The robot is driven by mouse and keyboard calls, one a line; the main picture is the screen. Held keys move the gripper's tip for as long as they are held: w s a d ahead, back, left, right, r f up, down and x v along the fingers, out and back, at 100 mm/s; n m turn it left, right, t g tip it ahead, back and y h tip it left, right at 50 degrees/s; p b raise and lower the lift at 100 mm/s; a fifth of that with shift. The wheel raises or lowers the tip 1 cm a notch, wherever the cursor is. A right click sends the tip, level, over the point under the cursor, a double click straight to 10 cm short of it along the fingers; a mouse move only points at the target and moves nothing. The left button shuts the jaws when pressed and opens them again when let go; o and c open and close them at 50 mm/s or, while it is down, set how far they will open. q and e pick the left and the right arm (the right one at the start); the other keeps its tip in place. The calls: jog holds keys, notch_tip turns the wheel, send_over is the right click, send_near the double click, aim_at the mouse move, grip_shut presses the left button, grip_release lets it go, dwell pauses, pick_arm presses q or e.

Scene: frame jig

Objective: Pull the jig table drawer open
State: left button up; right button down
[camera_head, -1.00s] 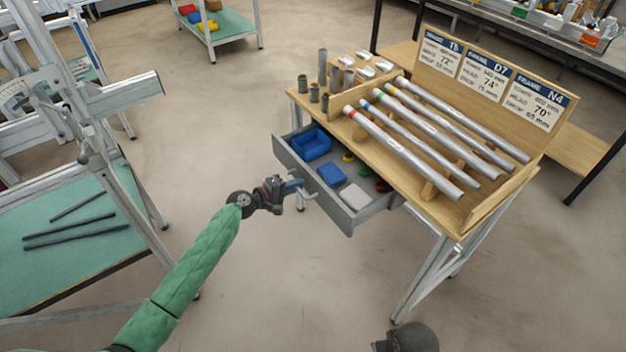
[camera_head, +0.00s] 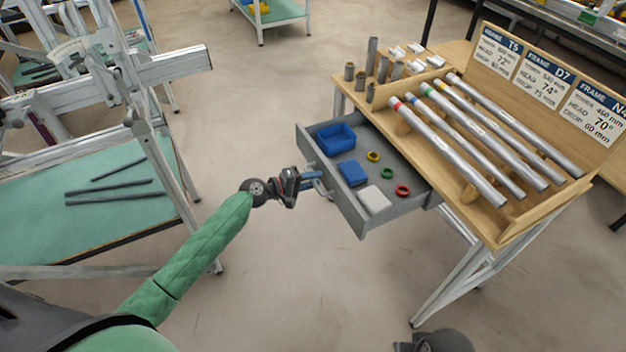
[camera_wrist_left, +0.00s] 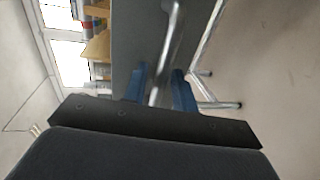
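The jig table drawer (camera_head: 352,211) is a grey tray standing well out from under the wooden jig table top (camera_head: 487,226). Its bar handle (camera_head: 325,188) is on the front panel, facing my left arm. My left gripper (camera_head: 318,181) is at that handle. The grey drawer front (camera_wrist_left: 138,35) is just beyond. The fingers of my right gripper are not in view.
Inside the drawer are a blue bin (camera_head: 336,138), a blue box (camera_head: 352,173), a white box (camera_head: 374,200) and several coloured rings. Marked tubes (camera_head: 450,150) lie on the table top. A green-topped bench (camera_head: 110,220) stands left. Floor before the drawer is clear.

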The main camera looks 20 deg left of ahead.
pick_arm(q)
jog(key=shift+s+a, duration=0.1)
